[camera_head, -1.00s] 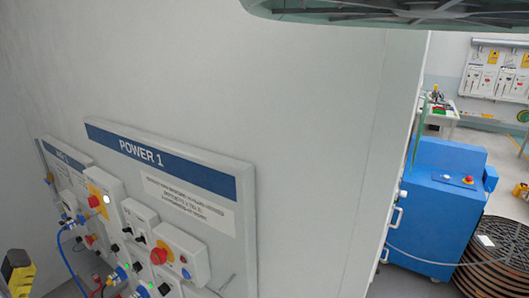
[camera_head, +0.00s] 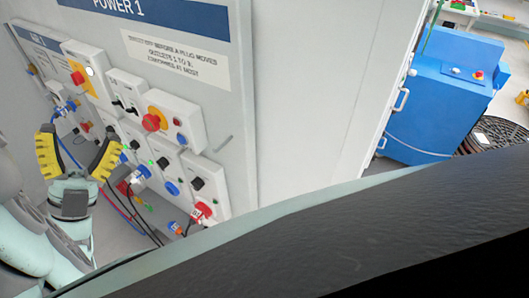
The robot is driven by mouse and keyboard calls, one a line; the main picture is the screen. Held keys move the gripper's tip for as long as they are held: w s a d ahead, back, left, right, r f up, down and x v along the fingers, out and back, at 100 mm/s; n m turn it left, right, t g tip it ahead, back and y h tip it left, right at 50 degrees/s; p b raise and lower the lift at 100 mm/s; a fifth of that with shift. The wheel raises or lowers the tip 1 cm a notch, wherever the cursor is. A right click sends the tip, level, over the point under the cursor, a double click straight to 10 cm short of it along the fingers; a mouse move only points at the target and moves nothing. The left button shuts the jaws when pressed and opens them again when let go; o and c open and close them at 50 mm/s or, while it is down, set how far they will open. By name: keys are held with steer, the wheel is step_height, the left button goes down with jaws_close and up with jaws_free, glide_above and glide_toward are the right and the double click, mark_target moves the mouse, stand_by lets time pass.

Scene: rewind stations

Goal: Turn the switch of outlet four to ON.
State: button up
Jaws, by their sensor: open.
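The POWER 1 panel (camera_head: 236,130) hangs on the wall left of centre and carries several outlet boxes with black knob switches. One switch (camera_head: 163,162) is on a box with a small green light, and another switch (camera_head: 196,183) is on the box to its right. The outlet numbers are too small to read, so I cannot tell which is outlet four or how its switch is set. My gripper (camera_head: 80,142), with yellow ribbed finger pads, is at the left. It is open and empty, in front of the panels' lower left part, and hides some of the boxes there.
A red emergency knob (camera_head: 151,122) sticks out from a box above the outlets. Blue and red plugs (camera_head: 203,210) and loose cables hang below. An AIR 1 panel (camera_head: 35,41) is on the left. A blue cabinet (camera_head: 440,105) and a coiled dark reel (camera_head: 490,135) stand at the right.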

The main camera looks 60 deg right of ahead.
steer(key=w+d+f+n+g+y+b, duration=0.15)
steer(key=f+b, duration=0.25)
steer(key=f, duration=0.6)
steer(key=w+d+f+m+g+y+b, duration=0.1)
steer(key=d+f+y+b, duration=0.25)
steer(key=f, duration=0.65)
steer(key=n+g+y+b, duration=0.1)
steer(key=n+y+b, duration=0.1)
steer(key=y+b, duration=0.4)
glide_toward(196, 187)
steer(key=shift+h, duration=0.7)
steer(key=d, duration=0.3)
steer(key=d+f+p, duration=0.1)
steer(key=d, duration=0.3)
steer(key=w+d, duration=0.1)
steer(key=d, duration=0.2)
steer(key=shift+w+d+f+p, duration=0.1)
steer(key=shift+d+f+p, duration=0.15)
steer(key=shift+p, duration=0.05)
jaws_close()
